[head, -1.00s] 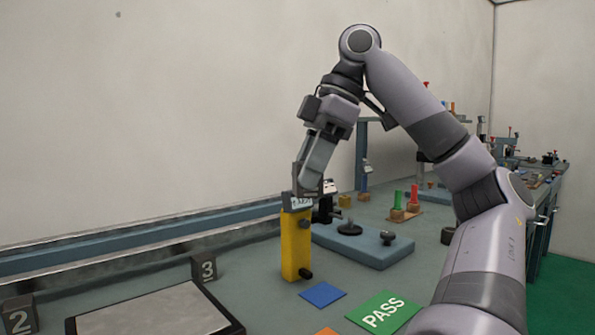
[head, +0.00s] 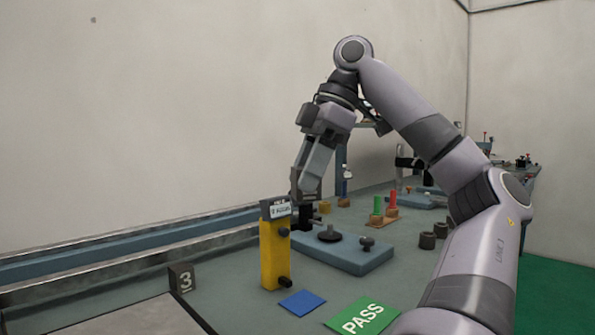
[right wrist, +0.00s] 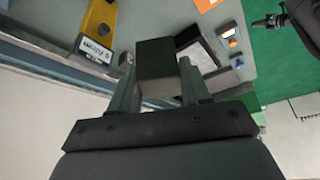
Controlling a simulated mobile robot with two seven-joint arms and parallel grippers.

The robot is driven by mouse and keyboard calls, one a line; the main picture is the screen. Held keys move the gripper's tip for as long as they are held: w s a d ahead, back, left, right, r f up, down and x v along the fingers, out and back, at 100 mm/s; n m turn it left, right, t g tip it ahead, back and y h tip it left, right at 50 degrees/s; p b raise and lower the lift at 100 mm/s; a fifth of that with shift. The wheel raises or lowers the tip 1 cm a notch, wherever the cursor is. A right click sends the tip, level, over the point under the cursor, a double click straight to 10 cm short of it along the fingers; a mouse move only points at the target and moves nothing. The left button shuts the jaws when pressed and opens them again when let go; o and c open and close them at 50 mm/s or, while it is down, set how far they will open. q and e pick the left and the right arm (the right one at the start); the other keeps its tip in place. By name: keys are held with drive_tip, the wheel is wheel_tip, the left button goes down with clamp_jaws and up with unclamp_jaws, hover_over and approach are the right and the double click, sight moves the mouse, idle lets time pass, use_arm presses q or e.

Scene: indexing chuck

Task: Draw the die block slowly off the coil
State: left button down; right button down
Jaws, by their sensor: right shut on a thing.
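My right gripper (head: 306,190) is shut on a dark block, which I take for the die block (right wrist: 156,58). In the right wrist view the block sits between the two fingers of the gripper (right wrist: 160,78). In the head view a dark block (head: 304,214) shows below the fingers, just right of a yellow post (head: 272,255). The post has a dark cap with a white label and black knobs on its side. I cannot pick out the coil, or tell whether the block touches it. My left gripper is not in view.
A blue-grey base plate (head: 345,258) with a round dark disc (head: 329,234) and a small knob stands right of the post. In front lie a blue square (head: 302,302) and a green PASS mat (head: 362,316). Red and green pegs (head: 385,205) stand behind.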

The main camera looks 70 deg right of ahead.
drive_tip(key=s+d+p, duration=0.1)
drive_tip(key=s+d, duration=0.1)
drive_tip(key=s+d+p, duration=0.1)
drive_tip(key=s+d, duration=0.1)
drive_tip(key=shift+d+r, duration=0.1)
drive_tip(key=shift+r, duration=0.3)
